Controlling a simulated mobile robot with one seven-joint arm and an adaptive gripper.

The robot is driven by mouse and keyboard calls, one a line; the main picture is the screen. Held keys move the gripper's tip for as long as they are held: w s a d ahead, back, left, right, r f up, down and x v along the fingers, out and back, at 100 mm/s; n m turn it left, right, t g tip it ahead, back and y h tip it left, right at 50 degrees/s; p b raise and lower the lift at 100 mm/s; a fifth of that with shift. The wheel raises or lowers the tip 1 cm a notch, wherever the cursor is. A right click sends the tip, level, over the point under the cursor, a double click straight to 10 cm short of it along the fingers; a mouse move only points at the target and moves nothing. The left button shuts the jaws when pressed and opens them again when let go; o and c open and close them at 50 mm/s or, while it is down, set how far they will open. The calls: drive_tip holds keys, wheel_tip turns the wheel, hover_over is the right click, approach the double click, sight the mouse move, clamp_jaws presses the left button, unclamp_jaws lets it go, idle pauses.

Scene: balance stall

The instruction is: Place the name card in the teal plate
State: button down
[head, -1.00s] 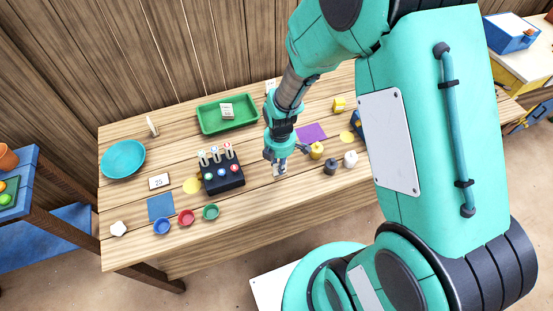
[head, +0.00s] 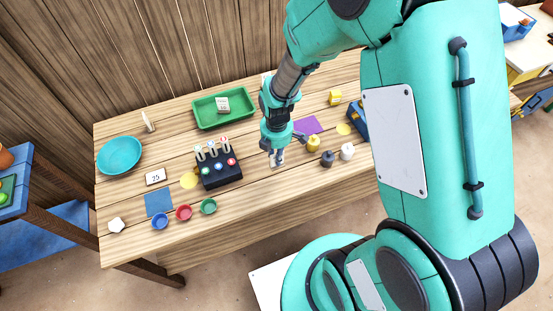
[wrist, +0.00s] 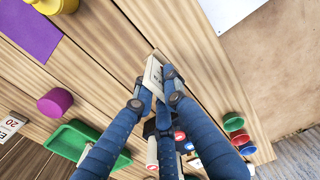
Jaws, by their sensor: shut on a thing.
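The teal plate (head: 106,164) lies at the far left of the wooden table in the head view and looks empty. My gripper (head: 277,157) is over the middle of the table, right of the black rack and far from the plate. It is shut on a small pale card (wrist: 151,78) with dark lettering, which I take to be the name card. In the wrist view the fingertips (wrist: 157,84) pinch the card, hiding part of it. The lettering is too small to read. The card seems just above the tabletop.
The black rack (head: 220,178) with several tags stands between my gripper and the plate. A green tray (head: 206,125) is behind; a "25" card (head: 155,177), blue mat (head: 158,204) and small bowls (head: 184,212) lie left. Weights (head: 327,159) stand on the right.

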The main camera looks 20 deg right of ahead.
wheel_tip(320, 180, up, 11)
drive_tip(key=w+a+r+m+p, duration=0.35)
drive_tip(key=w+a, duration=0.85)
drive_tip(key=w, duration=0.5)
drive_tip(key=m+p, duration=0.6)
hover_over(123, 158)
wheel_tip(123, 158, down, 4)
wheel_tip(123, 158, down, 5)
drive_tip(key=shift+r, duration=0.1)
drive_tip(key=shift+f+b, duration=0.2)
drive_tip(key=shift+b, duration=0.1)
drive_tip(key=shift+f+b, duration=1.25)
drive_tip(key=shift+f, duration=4.1)
